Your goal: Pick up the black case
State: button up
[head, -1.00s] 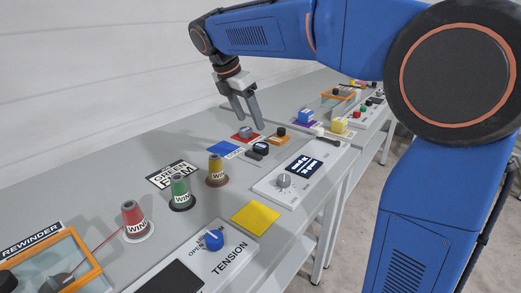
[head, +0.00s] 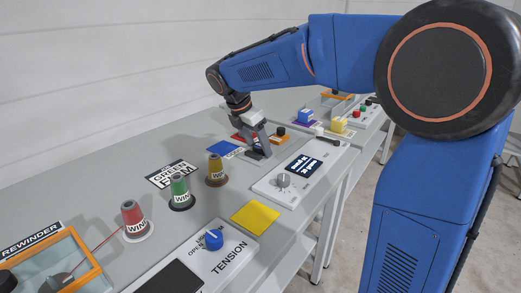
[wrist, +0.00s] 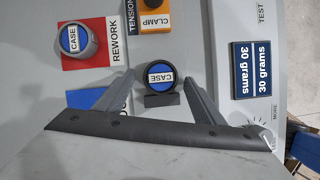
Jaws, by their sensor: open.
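The black case (wrist: 160,75) has a round blue face with a white CASE label and sits at a small dark stand in the wrist view. My gripper (wrist: 159,80) is open, with one finger on each side of the case. A gap seems to show beside each finger; I cannot tell whether either touches it. In the head view my gripper (head: 259,151) is low over the table, and its fingers largely hide the black case. A second case, grey with a blue CASE label (wrist: 77,40), sits on the red REWORK square (wrist: 98,58).
An orange CLAMP block (wrist: 155,18) with a black knob is close behind the case. A 30 grams display (wrist: 252,70) stands to its right on a white panel. A blue square (head: 223,147) lies left.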

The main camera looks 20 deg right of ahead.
jog(key=c, duration=1.2)
jog(key=shift+o, duration=0.2)
